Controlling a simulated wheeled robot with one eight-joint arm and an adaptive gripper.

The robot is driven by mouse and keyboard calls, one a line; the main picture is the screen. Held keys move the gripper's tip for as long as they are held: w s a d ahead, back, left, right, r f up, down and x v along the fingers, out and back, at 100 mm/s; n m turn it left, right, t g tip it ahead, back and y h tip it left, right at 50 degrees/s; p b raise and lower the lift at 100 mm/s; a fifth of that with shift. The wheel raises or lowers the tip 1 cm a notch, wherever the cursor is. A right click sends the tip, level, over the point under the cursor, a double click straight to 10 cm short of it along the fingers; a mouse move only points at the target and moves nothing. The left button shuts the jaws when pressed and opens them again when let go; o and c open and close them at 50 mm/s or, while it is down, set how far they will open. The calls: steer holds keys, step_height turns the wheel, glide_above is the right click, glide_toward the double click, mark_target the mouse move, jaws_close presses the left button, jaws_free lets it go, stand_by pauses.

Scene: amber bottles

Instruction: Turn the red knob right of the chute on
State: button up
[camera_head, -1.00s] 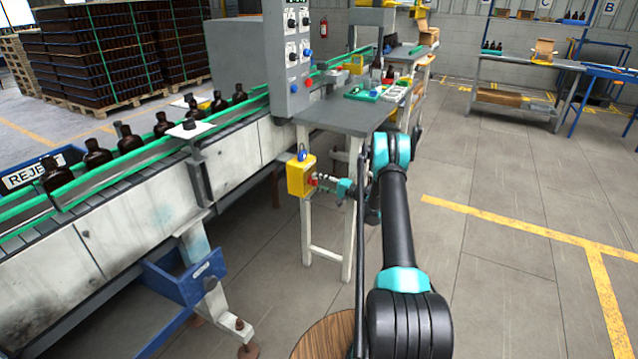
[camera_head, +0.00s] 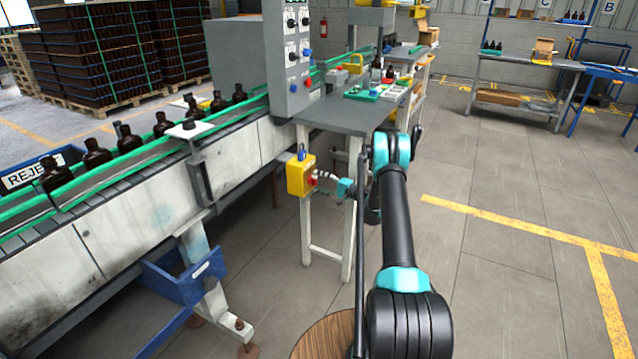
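The red knob (camera_head: 312,182) sits on the right side of a yellow switch box (camera_head: 296,176) with a blue padlock-like piece on top. The box is fixed at the leg of the grey table. My gripper (camera_head: 320,178) is at the knob, its fingertips at or very close to it from the right. The fingers are small here and partly overlap the knob, so I cannot tell whether they are closed on it. The blue chute (camera_head: 178,283) slopes down under the conveyor, left of the box.
The conveyor (camera_head: 120,215) with several amber bottles runs along the left. A grey control panel (camera_head: 290,60) stands above the grey table (camera_head: 350,118). A round wooden top (camera_head: 322,338) is at the bottom. The floor to the right is clear.

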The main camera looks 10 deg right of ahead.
steer(key=shift+d, duration=0.1)
steer(key=v, duration=1.2)
steer(key=s+a+r+n+g+h, duration=0.25)
steer(key=s+a+r, duration=0.25)
steer(key=a+r, duration=0.3)
steer(key=s+a+r+n+g+h, duration=0.1)
steer(key=s+a+r+h, duration=0.15)
steer(key=s, duration=0.35)
steer(key=s+a+r+g+h, duration=0.1)
steer(key=s+r+g+h, duration=0.1)
steer(key=s+r, duration=0.3)
steer(key=s+d+f+n+h, duration=0.1)
steer(key=s+d+n+h, duration=0.1)
steer(key=s, duration=1.4)
steer(key=s+d+f+n+h, duration=0.1)
steer(key=s+h, duration=0.4)
steer(key=s, duration=1.1)
steer(key=shift+s+d+n+g+h, duration=0.3)
steer(key=shift+s+d+n+g, duration=0.15)
steer(key=shift+d, duration=0.55)
